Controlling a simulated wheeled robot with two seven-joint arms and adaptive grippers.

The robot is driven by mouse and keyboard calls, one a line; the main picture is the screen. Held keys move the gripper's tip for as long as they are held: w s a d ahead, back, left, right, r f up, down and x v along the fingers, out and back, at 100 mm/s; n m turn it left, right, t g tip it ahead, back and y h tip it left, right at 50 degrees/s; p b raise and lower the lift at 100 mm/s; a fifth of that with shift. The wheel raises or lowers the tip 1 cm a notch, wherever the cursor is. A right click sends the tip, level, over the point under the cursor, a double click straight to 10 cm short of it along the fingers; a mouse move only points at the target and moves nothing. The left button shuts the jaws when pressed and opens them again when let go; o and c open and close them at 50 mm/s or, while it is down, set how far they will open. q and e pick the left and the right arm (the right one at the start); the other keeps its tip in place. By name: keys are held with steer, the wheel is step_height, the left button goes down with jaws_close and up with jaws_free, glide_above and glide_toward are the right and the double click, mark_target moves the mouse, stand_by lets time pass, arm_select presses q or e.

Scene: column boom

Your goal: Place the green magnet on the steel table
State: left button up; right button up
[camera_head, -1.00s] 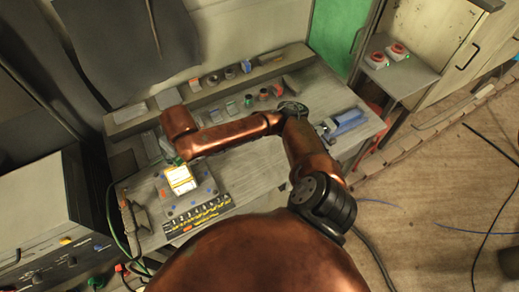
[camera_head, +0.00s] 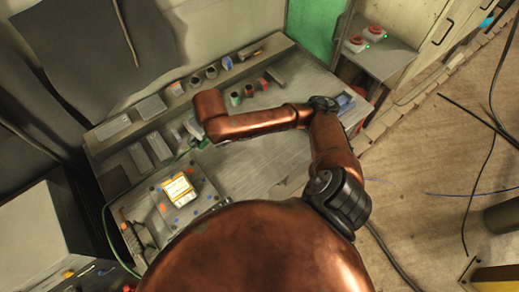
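A small green cylinder (camera_head: 235,98), which looks like the green magnet, stands on the grey steel table (camera_head: 245,168) below the back ledge. A dark and a red cylinder (camera_head: 262,84) stand in a row to its right. My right arm reaches over the table from the lower right, and its wrist end hangs just left of the green cylinder in the picture. My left arm and gripper are out of view.
A yellow-and-white box (camera_head: 178,187) sits on a plate at the table's left. Grey blocks (camera_head: 141,157) stand behind it. A blue tool (camera_head: 345,102) is partly hidden by my arm. A side shelf (camera_head: 385,62) with red buttons is at the right. The table's middle is mostly clear.

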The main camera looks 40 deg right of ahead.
steer(key=s+d+f+n+g+y+p, duration=0.1)
steer(key=s+d+n+g+y+p, duration=0.1)
steer(key=s+n+p, duration=0.55)
steer(key=s+d+f+n+g+y+p, duration=0.15)
steer(key=s+n+p, duration=0.25)
steer(key=s+n, duration=0.5)
steer(key=m+p, duration=0.1)
steer(key=p, duration=0.2)
glide_toward(238, 159)
steer(key=shift+d+f+y, duration=0.25)
steer(key=shift+d+f, duration=0.45)
steer(key=shift+d, duration=0.35)
steer(key=shift+w+d+f, duration=0.2)
steer(key=shift+d+f, duration=0.05)
steer(key=shift+f, duration=0.25)
step_height(238, 159, down, 2)
steer(key=shift+f+p, duration=0.1)
steer(key=shift+p, duration=0.5)
steer(key=shift+f, duration=0.4)
